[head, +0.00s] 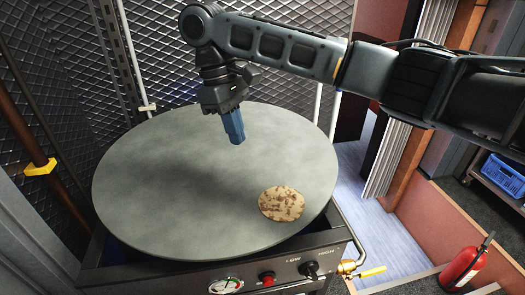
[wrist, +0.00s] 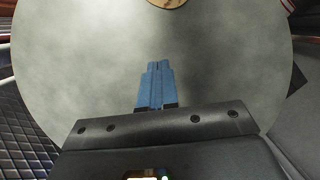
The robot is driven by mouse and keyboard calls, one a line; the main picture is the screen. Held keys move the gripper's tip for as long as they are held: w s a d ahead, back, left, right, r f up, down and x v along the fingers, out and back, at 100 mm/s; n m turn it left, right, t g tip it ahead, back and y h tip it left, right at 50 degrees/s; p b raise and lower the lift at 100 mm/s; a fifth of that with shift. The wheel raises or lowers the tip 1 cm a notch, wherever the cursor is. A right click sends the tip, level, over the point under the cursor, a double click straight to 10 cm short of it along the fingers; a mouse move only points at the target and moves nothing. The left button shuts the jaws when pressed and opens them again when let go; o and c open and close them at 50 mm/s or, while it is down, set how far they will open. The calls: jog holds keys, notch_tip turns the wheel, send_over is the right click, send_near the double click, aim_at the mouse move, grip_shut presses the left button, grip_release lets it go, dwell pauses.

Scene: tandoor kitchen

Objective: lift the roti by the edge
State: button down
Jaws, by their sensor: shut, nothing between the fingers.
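The roti (head: 282,204) is a small round flatbread with brown spots. It lies flat near the right front edge of the large round grey griddle (head: 170,190). In the wrist view only part of the roti (wrist: 167,2) shows, cut off by the top edge of the picture. My gripper (head: 237,141) has blue fingers that point down over the griddle, behind and to the left of the roti and apart from it. In the wrist view the fingers (wrist: 158,66) are together, with nothing between them.
The griddle sits on a black stove with a gauge (head: 225,285), a red button and a knob. A brass valve with a yellow handle (head: 372,271) sticks out at the front right. A red fire extinguisher (head: 466,266) stands at the far right. The rest of the griddle is bare.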

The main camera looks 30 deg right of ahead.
aim_at(287, 193)
jog(key=b+x, duration=0.1)
jog(key=x, duration=0.8)
jog(key=shift+d+f, duration=0.1)
jog(key=shift+f, duration=0.1)
jog(key=s, duration=0.1)
jog(key=s+d, duration=0.1)
jog(key=shift+s+d, duration=0.5)
jog(key=shift+s, duration=0.3)
jog(key=shift+p, duration=0.35)
jog(key=shift+s+d+r+p, duration=0.15)
jog(key=shift+s+d+p, duration=0.1)
jog(key=shift+p, duration=0.1)
jog(key=s+p, duration=0.1)
jog(key=s+d+p, duration=0.1)
jog(key=s+p, duration=0.1)
jog(key=p, duration=0.1)
jog(key=shift+s+d+r, duration=0.1)
jog(key=shift+s+d, duration=0.05)
jog(key=shift+d, duration=0.25)
jog(key=shift+s+d+f+p, duration=0.25)
jog(key=shift+s+p, duration=0.15)
jog(key=shift+s, duration=0.05)
